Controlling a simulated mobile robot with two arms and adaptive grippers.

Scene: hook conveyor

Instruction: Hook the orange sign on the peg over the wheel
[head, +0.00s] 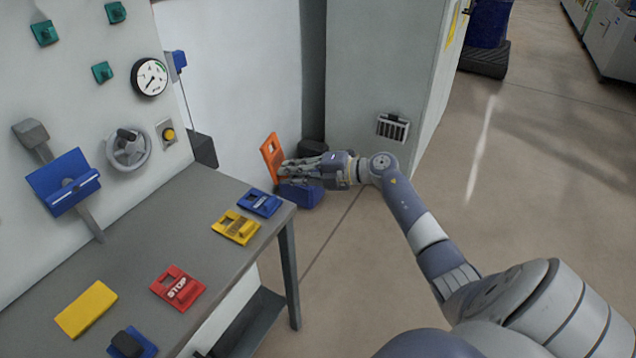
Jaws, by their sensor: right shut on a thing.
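The orange sign (271,156) is held up beyond the right end of the table, tilted, with a slot near its top. My right gripper (287,170) is shut on its lower right edge. The grey wheel (128,148) is on the panel at the left, apart from the sign. A teal peg (102,72) sits on the panel above the wheel, with two more teal pegs (44,33) (115,12) higher up. My left gripper is not in view.
The grey table (215,190) bears a blue sign (259,203), a yellow sign (236,227), a red STOP sign (178,289) and a yellow block (86,309). A gauge (149,77), yellow button (168,134) and blue-handled lever (63,182) project from the panel.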

